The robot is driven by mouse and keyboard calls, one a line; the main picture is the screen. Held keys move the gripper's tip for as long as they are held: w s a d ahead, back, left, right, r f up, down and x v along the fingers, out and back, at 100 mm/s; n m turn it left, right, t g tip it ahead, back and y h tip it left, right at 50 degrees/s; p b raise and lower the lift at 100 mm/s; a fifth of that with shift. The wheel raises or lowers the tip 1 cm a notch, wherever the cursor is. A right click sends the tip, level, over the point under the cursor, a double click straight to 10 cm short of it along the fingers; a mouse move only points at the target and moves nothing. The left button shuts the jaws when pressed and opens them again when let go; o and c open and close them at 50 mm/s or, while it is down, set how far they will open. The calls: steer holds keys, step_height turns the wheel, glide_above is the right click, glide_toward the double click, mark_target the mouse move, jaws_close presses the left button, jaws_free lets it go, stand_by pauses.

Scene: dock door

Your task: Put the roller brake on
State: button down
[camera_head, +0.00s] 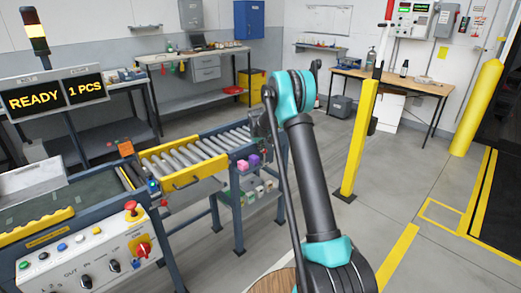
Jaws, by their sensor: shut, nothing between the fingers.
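A roller conveyor (205,147) with grey rollers runs across the middle left. A control box (92,258) at lower left carries black knobs, coloured buttons, a red turn switch (142,250) and a red mushroom button (131,207). My gripper (258,124) shows as a small dark shape beside the conveyor's far right end, partly hidden by my arm. It is shut and empty, apart from the yellow bar.
A display (52,93) reads "READY" and "1 PCS". A yellow post (358,140) stands right of my arm. Workbenches (391,80) stand at the back. The grey floor at right is mostly clear.

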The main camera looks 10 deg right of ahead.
steer(key=shift+w+d+r+g+y, duration=0.1)
steer(key=shift+w+d+g+y, duration=0.1)
steer(key=shift+d+g+y, duration=0.15)
steer(key=shift+w+d+g+y, duration=0.35)
steer(key=shift+w+d+y, duration=0.3)
steer(key=shift+d, duration=0.25)
steer(key=shift+w+d+f+m+g+y, duration=0.15)
steer(key=shift+w+d+f+g+y, duration=0.4)
steer(key=shift+w+d, duration=0.45)
steer(key=shift+w+d+f+m+g+y, duration=0.25)
steer(key=shift+w+d+f+y, duration=0.45)
steer(key=shift+d, duration=0.6)
steer(key=shift+w+d+f+m+g+y, duration=0.1)
steer(key=shift+w+d+f+g+y, duration=0.45)
steer(key=shift+w+d, duration=0.45)
steer(key=shift+s+d+f, duration=0.1)
steer(key=shift+s+d, duration=0.05)
steer(key=shift+d, duration=0.05)
